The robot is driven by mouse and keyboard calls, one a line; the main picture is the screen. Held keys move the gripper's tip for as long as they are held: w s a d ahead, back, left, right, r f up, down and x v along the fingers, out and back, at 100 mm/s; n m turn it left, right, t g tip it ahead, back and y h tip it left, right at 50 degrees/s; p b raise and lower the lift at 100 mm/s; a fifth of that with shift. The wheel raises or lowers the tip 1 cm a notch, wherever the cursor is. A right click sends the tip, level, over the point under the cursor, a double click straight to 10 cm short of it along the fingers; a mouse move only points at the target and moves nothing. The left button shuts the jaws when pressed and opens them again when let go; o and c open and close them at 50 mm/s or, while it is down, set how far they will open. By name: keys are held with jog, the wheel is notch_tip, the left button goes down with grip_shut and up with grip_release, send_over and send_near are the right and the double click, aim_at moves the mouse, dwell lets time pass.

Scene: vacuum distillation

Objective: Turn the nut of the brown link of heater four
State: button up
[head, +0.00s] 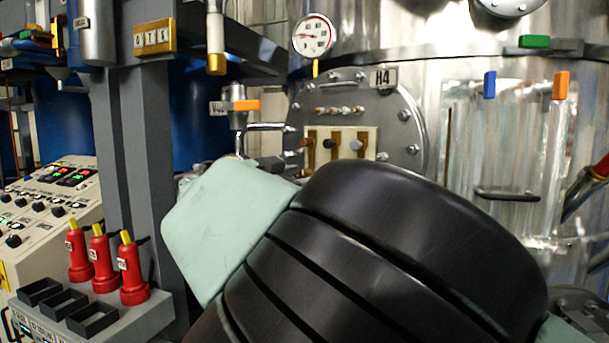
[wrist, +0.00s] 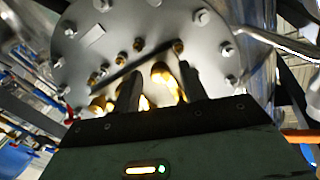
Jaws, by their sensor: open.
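Heater four's round steel flange (head: 408,105) carries the H4 label (head: 383,77) in the head view. On its pale terminal plate (head: 370,134) sit three brass-coloured strips with nuts. My arm hides the flange's lower part. In the wrist view the flange (wrist: 110,40) fills the upper middle. My gripper (wrist: 160,88) is open, its two dark fingers pointing at the flange. Bright brass pieces (wrist: 161,74) show between the fingers; I cannot tell which link they belong to, or whether the fingers touch anything.
A pressure gauge (head: 314,35) is above the flange. A valve with an orange handle (head: 246,105) and a grey post (head: 133,150) are to the left. Three red bottles (head: 102,260) stand on a ledge at lower left, near a button console (head: 45,205). Flange bolts surround the plate.

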grip_shut()
